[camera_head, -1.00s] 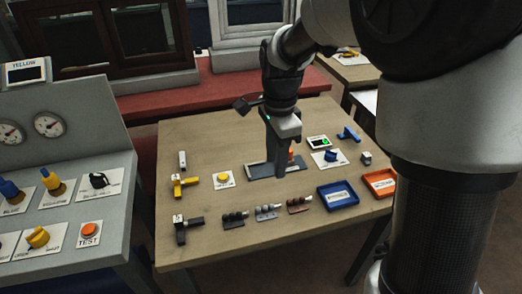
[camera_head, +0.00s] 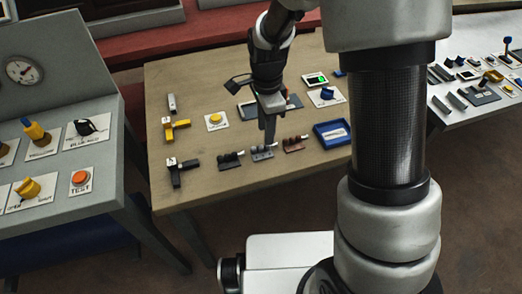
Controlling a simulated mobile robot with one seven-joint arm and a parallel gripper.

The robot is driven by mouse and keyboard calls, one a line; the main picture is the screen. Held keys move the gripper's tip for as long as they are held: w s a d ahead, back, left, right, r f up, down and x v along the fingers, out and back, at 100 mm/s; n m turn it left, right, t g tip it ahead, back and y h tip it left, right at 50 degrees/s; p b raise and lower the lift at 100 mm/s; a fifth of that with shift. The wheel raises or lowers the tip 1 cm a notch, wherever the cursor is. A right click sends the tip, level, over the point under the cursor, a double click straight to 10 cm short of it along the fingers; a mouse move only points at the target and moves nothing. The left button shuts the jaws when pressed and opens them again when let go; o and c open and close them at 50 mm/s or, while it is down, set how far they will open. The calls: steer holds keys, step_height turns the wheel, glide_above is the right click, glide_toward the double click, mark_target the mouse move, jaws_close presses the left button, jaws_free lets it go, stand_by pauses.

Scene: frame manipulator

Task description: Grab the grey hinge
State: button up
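The grey hinge (camera_head: 262,153) lies on the wooden table (camera_head: 205,190), in the middle of a row of three hinges. A black hinge (camera_head: 230,160) is to its left and a brown hinge (camera_head: 294,145) to its right. My gripper (camera_head: 269,137) points down just behind and above the grey hinge's right part. I cannot tell whether it touches the hinge. The fingers overlap from this side, so their opening does not show.
A blue tray (camera_head: 332,133) stands right of the hinges. A yellow-handled piece (camera_head: 178,129) and a black-handled piece (camera_head: 180,172) lie at the left. A yellow button (camera_head: 215,121) sits behind the hinges. The table front is clear.

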mark_target(264, 145)
steer(key=f, duration=0.4)
steer(key=shift+s+a+b, duration=0.25)
steer(key=shift+b, duration=0.15)
steer(key=shift+f, duration=0.55)
steer(key=shift+c, duration=0.5)
jaws_close()
